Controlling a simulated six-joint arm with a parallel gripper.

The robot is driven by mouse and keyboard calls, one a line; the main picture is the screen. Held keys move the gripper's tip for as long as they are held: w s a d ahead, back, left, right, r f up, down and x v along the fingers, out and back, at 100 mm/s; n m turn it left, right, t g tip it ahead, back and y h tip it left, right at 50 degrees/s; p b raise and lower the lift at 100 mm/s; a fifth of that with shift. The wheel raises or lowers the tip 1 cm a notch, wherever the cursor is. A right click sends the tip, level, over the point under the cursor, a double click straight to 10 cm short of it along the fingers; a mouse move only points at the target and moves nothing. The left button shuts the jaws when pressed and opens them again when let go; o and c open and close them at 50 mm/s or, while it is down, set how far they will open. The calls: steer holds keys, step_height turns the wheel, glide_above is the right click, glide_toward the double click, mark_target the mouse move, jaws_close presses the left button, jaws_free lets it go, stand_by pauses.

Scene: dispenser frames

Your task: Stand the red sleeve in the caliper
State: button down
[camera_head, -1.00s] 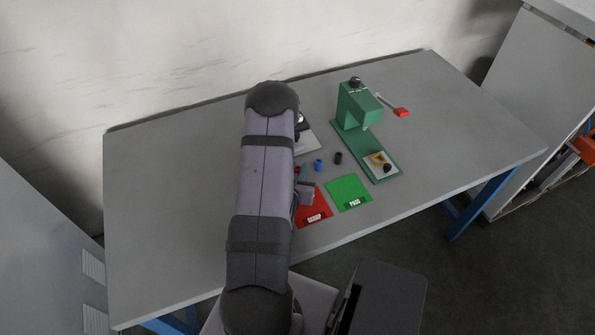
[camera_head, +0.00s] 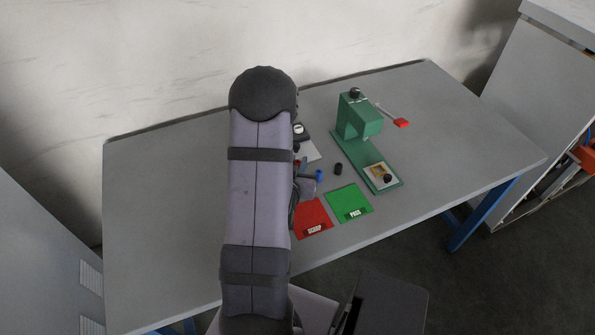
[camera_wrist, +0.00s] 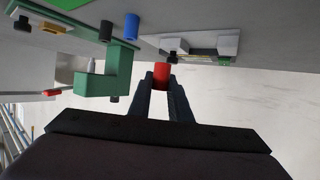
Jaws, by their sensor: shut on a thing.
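The red sleeve (camera_wrist: 161,72) is between my gripper's fingertips (camera_wrist: 160,86) in the wrist view, its end sticking out beyond them. My gripper is shut on it. The grey caliper (camera_wrist: 205,44) lies beyond the sleeve, slightly right, in the wrist view; the sleeve is apart from it as far as I can tell. In the head view the caliper (camera_head: 311,151) shows only in part, behind my arm, as a pale plate and a dark knob. My arm hides most of the gripper there.
A blue sleeve (camera_head: 319,175) and a black sleeve (camera_head: 338,169) stand on the table right of my gripper. A green press (camera_head: 359,120) with a red-tipped lever stands further right. Red SCRAP (camera_head: 312,216) and green PASS (camera_head: 348,201) cards lie in front. The table's left side is clear.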

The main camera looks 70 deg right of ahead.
steer(key=shift+r, duration=1.2)
steer(key=shift+s, duration=0.1)
